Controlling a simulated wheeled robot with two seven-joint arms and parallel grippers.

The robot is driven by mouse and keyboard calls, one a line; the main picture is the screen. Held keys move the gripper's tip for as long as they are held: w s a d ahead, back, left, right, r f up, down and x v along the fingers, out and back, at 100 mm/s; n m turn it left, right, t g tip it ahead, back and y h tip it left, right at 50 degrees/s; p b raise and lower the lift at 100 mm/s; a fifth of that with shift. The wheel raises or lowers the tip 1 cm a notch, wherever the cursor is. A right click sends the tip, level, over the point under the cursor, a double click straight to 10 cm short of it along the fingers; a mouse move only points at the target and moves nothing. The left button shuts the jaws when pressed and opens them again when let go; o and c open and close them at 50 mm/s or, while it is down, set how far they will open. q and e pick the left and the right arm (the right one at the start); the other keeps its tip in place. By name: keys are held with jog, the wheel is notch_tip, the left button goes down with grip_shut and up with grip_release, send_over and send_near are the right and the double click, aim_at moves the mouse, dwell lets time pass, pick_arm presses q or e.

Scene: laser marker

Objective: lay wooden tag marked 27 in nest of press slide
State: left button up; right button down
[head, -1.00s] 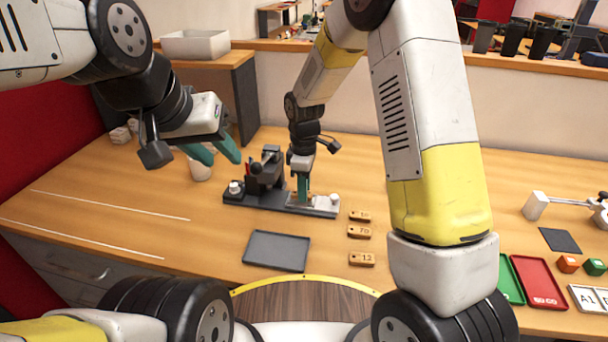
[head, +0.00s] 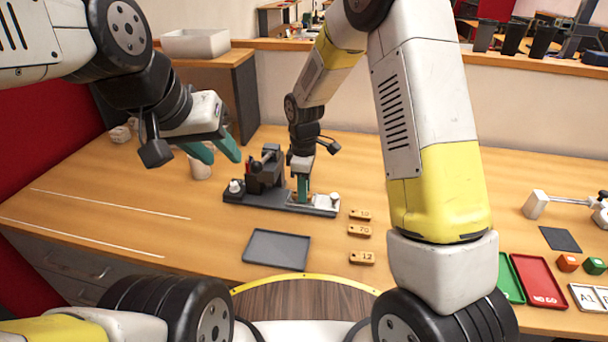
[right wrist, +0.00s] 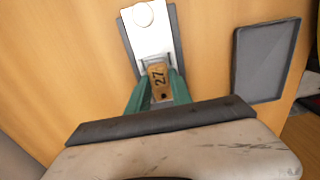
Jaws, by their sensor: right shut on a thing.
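The wooden tag marked 27 (right wrist: 158,77) shows in the right wrist view between the fingers of my right gripper (right wrist: 158,88). The fingers are shut on it, and it lies over the nest end of the press slide (right wrist: 158,45). I cannot tell whether it rests in the nest or is held just above it. In the head view my right gripper (head: 303,192) points down at the press (head: 262,190), and the tag is mostly hidden there. My left gripper (head: 222,152) is open and empty, above the table at the left.
Several other wooden tags, such as the one marked 70 (head: 359,231), lie right of the press. An empty dark tray (head: 277,250) lies in front. A red tray (head: 538,283), a green tray (head: 509,282) and colored blocks (head: 567,263) are at the right.

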jog(key=shift+f, duration=0.1)
dwell(0.3)
jog(key=c, duration=1.1)
grip_release()
notch_tip(320, 180, up, 8)
jog(key=shift+f, duration=0.1)
